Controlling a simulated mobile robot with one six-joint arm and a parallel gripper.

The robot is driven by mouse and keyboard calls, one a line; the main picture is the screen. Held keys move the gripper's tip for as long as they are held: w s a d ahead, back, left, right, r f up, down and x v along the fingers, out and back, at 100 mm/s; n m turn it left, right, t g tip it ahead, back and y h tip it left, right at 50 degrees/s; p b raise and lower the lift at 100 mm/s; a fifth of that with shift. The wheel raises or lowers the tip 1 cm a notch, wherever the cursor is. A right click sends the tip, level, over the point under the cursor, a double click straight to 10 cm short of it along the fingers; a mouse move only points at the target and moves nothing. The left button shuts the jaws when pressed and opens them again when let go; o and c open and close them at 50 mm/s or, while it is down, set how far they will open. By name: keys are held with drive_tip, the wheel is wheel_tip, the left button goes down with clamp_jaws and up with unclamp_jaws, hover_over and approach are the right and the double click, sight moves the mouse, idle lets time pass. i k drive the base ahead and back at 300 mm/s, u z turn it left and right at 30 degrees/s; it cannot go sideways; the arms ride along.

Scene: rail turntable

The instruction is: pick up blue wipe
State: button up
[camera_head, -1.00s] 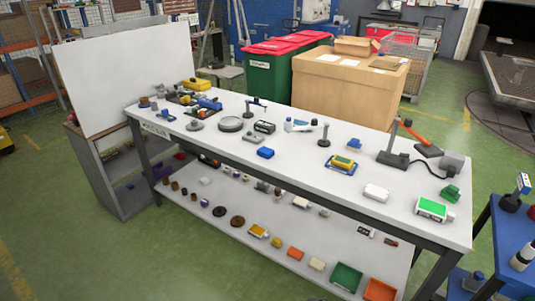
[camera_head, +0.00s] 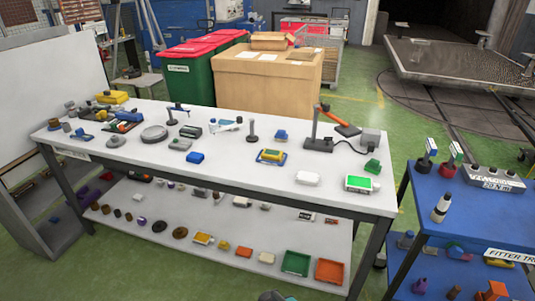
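Several small blue things lie on the white workbench (camera_head: 225,152). A smaller blue piece (camera_head: 281,135) lies further back, right of the middle. I cannot tell which of these, if any, is the blue wipe. My gripper cannot be made out in the view.
A blue trolley (camera_head: 475,213) with bottles stands at the right. The bench's lower shelf (camera_head: 215,222) holds many small parts, a green tray (camera_head: 296,262) and an orange tray (camera_head: 330,270). A cardboard box (camera_head: 266,82) and green bins (camera_head: 188,75) stand behind. Green floor shows between bench and trolley.

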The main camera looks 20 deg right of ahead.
sight(195, 157)
drive_tip(key=u, duration=0.75)
drive_tip(key=i, duration=1.2)
drive_tip(key=u, duration=4.6)
drive_tip(key=i, duration=0.1)
drive_tip(key=z, duration=3.3)
